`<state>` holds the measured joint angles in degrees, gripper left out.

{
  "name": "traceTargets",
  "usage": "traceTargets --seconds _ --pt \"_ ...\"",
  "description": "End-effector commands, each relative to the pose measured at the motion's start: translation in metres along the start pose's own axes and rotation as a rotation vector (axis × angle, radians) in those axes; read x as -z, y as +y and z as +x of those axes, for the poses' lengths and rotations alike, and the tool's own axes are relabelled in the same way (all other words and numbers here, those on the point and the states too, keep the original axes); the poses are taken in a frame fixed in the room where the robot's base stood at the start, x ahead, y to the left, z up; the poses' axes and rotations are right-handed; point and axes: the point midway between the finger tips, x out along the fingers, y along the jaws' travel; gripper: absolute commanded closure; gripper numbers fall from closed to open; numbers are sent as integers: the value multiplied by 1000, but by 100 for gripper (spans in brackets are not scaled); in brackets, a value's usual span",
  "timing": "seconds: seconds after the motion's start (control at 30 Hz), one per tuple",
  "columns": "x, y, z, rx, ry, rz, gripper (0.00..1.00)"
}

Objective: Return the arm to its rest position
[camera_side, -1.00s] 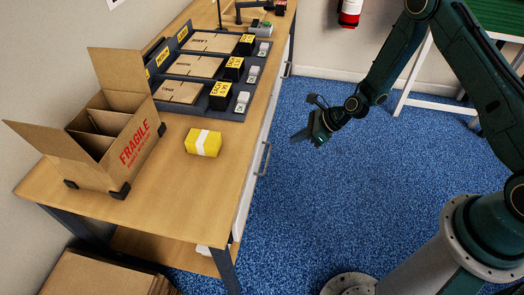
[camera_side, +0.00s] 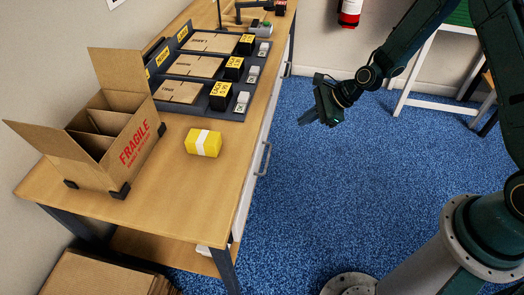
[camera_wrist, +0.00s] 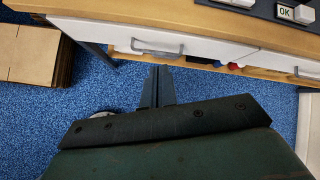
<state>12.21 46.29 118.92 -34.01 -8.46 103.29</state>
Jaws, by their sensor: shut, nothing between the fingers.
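My gripper (camera_side: 322,114) hangs over the blue carpet, to the right of the workbench and clear of it. Its fingers are shut with nothing between them. In the wrist view the closed fingers (camera_wrist: 158,88) point toward the bench's drawer front. No object touches the gripper in either view.
The wooden workbench (camera_side: 222,170) holds an open carton marked FRAGILE (camera_side: 140,145), a yellow block with a white band (camera_side: 203,143) and a dark tray of flat cartons (camera_side: 222,112). A white-framed table (camera_side: 409,88) stands at the back right. Carpet around the gripper is free.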

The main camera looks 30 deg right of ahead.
Motion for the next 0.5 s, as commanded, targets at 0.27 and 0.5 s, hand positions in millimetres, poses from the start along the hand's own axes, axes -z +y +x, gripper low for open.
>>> traceTargets --seconds 0.27,0.5 --pt "-37 -3 -57 -14 64 -351 100" --pt "-60 3 -105 -34 124 -632 100"
